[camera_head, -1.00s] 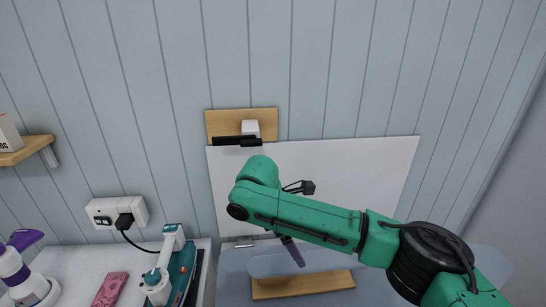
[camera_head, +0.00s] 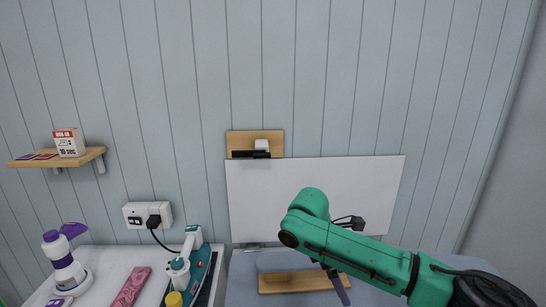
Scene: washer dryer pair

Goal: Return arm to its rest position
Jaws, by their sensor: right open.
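My right arm (camera_head: 355,250) is green and comes in from the lower right, in front of a white upright panel (camera_head: 265,195). Its gripper (camera_head: 340,289) points down over a wooden strip (camera_head: 288,284), with one dark purple-grey finger showing. The gripper is open and I see nothing held in it. The arm's own links hide part of the wrist. My left gripper is not in view.
A wooden board with a black bar (camera_head: 255,144) is on the wall above the panel. A shelf (camera_head: 75,157) holds a box.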

